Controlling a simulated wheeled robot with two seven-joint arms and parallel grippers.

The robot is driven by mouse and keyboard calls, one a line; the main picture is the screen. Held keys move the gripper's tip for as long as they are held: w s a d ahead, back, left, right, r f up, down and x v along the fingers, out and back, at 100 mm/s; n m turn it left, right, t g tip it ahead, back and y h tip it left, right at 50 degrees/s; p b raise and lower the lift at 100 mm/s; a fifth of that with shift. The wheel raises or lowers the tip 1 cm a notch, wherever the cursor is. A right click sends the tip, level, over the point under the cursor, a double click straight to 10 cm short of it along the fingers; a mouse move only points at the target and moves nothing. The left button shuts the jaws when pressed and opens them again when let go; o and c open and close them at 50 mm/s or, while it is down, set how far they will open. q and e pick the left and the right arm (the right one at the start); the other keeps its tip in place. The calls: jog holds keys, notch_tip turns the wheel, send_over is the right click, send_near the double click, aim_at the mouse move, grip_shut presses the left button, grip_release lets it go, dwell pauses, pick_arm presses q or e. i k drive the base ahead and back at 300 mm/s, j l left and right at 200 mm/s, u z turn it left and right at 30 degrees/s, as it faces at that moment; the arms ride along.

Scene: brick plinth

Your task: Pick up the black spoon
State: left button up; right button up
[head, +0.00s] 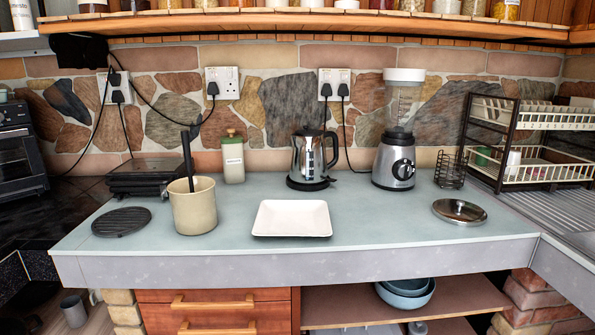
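A thin black handle (187,158), likely the black spoon, stands nearly upright in a cream pot (194,210) on the left part of the counter. Its upper part sticks out above the pot's rim and leans slightly left. Its lower end is hidden inside the pot. Neither of my grippers shows in the head view.
A white square plate (292,218) lies right of the pot, and a black round trivet (121,222) lies left. Behind stand a black grill (146,177), a green-lidded jar (233,160), a kettle (309,160) and a blender (396,150).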

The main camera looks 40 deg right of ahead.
aim_at(185, 136)
jog(key=z, duration=0.8)
jog(key=u, duration=1.65)
jog(key=z, duration=1.6)
